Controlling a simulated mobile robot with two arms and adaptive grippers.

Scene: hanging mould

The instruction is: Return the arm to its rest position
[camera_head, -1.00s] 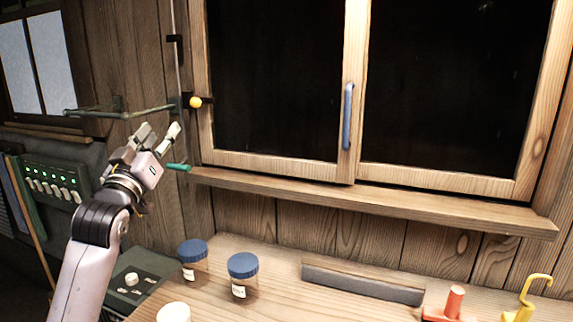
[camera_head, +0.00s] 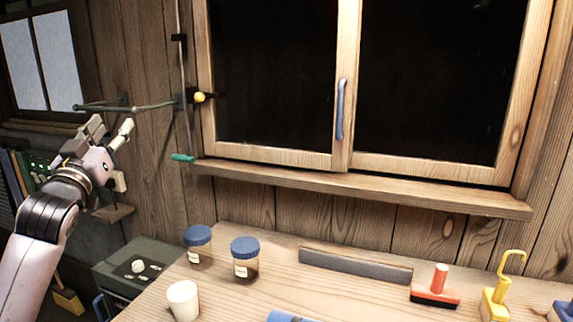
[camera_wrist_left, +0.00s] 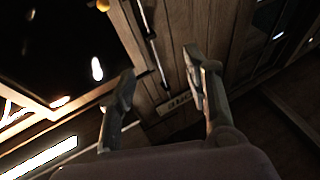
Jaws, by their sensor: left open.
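My left gripper (camera_head: 112,132) is raised at the left of the head view, in front of the plank wall. Its two fingers stand apart with nothing between them. In the left wrist view the fingers (camera_wrist_left: 160,95) are also spread and empty, with wooden wall and a thin rod behind them. My left arm comes up from the lower left corner, clear of the workbench. My right gripper is not in view.
A wooden window ledge (camera_head: 360,188) is to the right. The workbench (camera_head: 235,295) holds two blue-lidded jars (camera_head: 199,245), a white cup (camera_head: 183,299) and a grey bar (camera_head: 355,265).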

